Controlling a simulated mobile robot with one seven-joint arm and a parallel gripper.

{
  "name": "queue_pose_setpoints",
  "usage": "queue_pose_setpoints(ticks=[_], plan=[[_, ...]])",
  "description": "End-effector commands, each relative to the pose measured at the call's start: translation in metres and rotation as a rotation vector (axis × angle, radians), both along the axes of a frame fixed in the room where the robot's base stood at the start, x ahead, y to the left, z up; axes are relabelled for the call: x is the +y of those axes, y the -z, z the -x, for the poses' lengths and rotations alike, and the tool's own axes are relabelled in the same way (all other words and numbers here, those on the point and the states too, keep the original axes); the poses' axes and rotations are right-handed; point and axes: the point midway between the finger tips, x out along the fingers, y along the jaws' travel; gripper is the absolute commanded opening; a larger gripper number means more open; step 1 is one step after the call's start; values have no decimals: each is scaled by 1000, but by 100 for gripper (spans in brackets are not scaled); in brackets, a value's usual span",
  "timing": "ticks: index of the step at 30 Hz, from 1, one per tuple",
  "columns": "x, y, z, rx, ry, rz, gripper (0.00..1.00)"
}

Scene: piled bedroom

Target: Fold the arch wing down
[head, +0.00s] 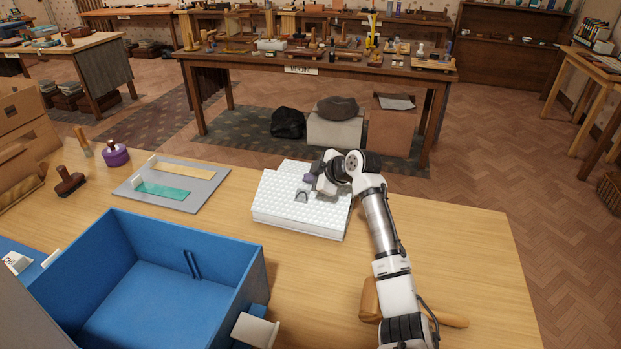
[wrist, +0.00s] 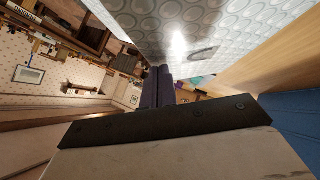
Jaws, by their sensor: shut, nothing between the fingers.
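A white studded slab (head: 285,217) lies on the wooden table, and its studded face fills the top of the wrist view (wrist: 235,22). A small grey arch-shaped piece (head: 301,196) is on the slab's top, near its middle. I cannot make out a separate wing on it or tell its angle. My gripper (head: 309,179) is over the slab, just behind the arch piece in the head view. Its dark purple fingers (wrist: 158,86) are together and empty, close to the studs in the wrist view. I cannot tell whether they touch anything. My wrist hides the slab's back right part.
A large open blue box (head: 190,225) fills the front left. A grey board with green and yellow strips (head: 203,194) lies left of the slab. A wooden mallet (head: 370,298) lies partly under my arm. The table's right side (head: 470,250) is clear.

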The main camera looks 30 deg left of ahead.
Motion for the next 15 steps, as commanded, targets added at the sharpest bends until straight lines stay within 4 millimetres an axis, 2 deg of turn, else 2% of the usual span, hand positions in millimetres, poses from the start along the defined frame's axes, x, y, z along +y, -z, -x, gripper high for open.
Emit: queue_pose_setpoints(ticks=[6,12,15], plan=[[2,12,-8,9,-1,2,0],[5,20,-14,118,-1,28,0],[6,25,-17,231,-1,54,0]])
